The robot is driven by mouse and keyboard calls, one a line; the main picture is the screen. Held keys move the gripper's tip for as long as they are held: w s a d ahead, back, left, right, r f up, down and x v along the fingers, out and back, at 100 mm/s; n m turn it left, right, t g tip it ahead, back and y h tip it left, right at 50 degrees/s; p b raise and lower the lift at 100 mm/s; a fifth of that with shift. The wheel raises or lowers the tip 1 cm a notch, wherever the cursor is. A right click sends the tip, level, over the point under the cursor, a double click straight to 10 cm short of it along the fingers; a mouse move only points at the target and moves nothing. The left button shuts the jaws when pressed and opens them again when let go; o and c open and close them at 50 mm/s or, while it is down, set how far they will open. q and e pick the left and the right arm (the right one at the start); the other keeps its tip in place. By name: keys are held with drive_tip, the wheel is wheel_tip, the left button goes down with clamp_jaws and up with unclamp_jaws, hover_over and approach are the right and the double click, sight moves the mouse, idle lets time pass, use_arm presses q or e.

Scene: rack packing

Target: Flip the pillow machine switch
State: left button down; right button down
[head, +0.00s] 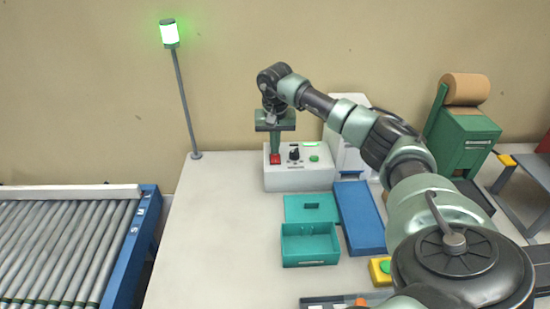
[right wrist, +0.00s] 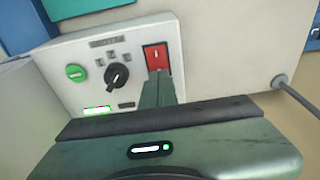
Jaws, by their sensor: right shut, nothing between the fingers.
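A white control box (head: 300,178) stands at the back of the table. It has a red rocker switch (head: 275,159), a black knob (head: 294,153) and a round green button (head: 314,158). The red switch shows close up in the right wrist view (right wrist: 156,56), with a small lit green display (right wrist: 97,110) on the same panel. My right gripper (head: 275,150) is shut and empty, pointing down at the red switch. Its fingertips (right wrist: 157,78) overlap the switch's edge in the wrist view; I cannot tell whether they touch. My left gripper is out of view.
A pole lamp (head: 170,34) glows green at the back left. Teal bins (head: 310,258) and a blue tray (head: 360,217) lie before the box. A green machine with a brown roll (head: 465,90) stands right. A roller conveyor (head: 60,250) is left; the table's left part is clear.

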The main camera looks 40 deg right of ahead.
drive_tip(key=shift+s+f, duration=0.1)
drive_tip(key=shift+f, duration=0.45)
drive_tip(key=shift+r+p, duration=0.45)
drive_tip(key=shift+r, duration=0.35)
drive_tip(key=shift+r+p, duration=2.15)
drive_tip(key=shift+r, duration=0.65)
